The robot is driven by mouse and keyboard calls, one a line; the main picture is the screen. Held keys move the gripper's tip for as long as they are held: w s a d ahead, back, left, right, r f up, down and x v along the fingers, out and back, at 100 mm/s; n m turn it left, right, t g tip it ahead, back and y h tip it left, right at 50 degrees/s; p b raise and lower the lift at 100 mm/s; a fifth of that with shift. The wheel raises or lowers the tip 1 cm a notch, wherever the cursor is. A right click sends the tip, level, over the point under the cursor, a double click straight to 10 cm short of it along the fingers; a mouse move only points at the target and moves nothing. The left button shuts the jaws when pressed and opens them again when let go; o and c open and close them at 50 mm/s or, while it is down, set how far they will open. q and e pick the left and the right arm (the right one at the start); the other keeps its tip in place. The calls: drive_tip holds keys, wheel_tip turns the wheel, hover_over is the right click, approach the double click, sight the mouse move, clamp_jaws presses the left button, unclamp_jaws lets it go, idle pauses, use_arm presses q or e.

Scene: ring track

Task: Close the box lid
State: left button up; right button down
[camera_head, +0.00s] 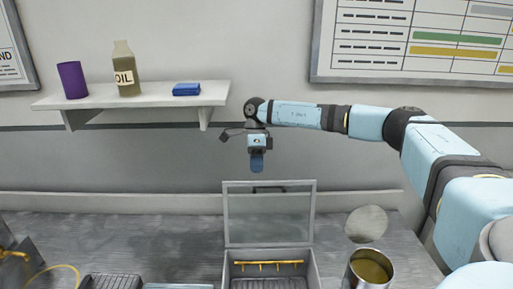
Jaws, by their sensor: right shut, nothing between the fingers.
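A grey box (228,270) stands on the workbench at the bottom middle, with a yellow bar inside it. Its lid (268,216) is a framed panel and stands open, upright at the box's back edge. My right gripper (257,168) points down above the lid's top edge and looks shut and empty. In the picture its fingertips sit a little above the lid frame; I cannot tell whether it is in front of or behind the lid. My left gripper is not in view.
An open can (372,270) with its raised round lid (366,223) stands right of the box. A dark ridged tray (112,281) is at left.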

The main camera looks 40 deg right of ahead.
drive_tip(key=s+a, duration=0.1)
drive_tip(key=s+a+f, duration=0.1)
drive_tip(key=s+a, duration=0.1)
drive_tip(key=shift+s+p, duration=0.2)
drive_tip(key=shift+p, duration=0.2)
drive_tip(key=shift+r, duration=0.1)
